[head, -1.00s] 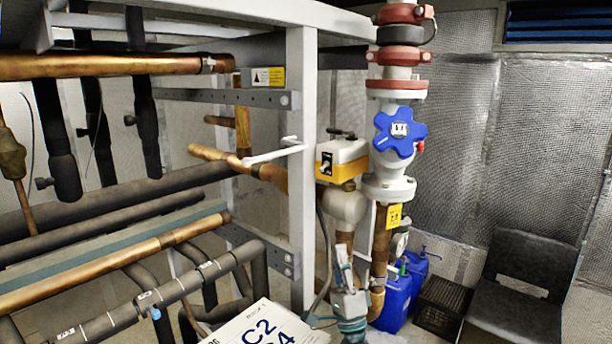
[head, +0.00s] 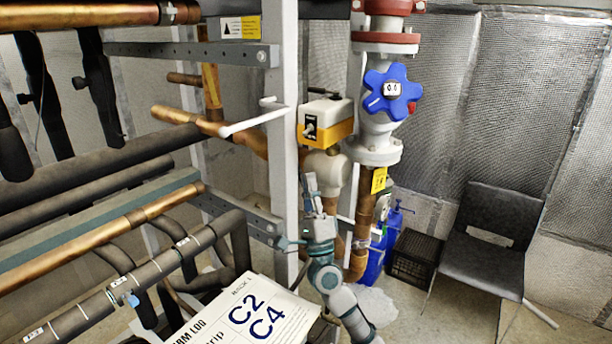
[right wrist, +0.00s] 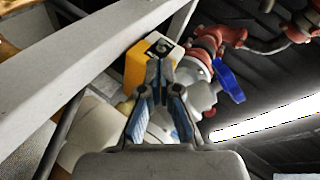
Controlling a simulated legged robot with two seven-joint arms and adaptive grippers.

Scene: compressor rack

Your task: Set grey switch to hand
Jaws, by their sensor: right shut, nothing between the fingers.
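The grey switch (head: 309,128) sits on a black plate on the front of a yellow and white actuator box (head: 336,130), beside a white upright post. Its exact setting is too small to read. In the right wrist view the yellow box (right wrist: 134,66) is just beyond the fingers, with its black plate (right wrist: 161,46) near the tips; the switch itself is not clear there. My right gripper (head: 310,178) points up, below the box and apart from it in the head view. Its fingertips (right wrist: 161,66) are together with nothing between them. My left gripper is not in view.
The white post (head: 284,170) and a white lever (head: 252,122) are close left of the box. A blue handwheel valve (head: 391,91) is at its right. Copper and black pipes fill the left. A paper log (head: 245,318) is in front. A chair (head: 490,240) stands right.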

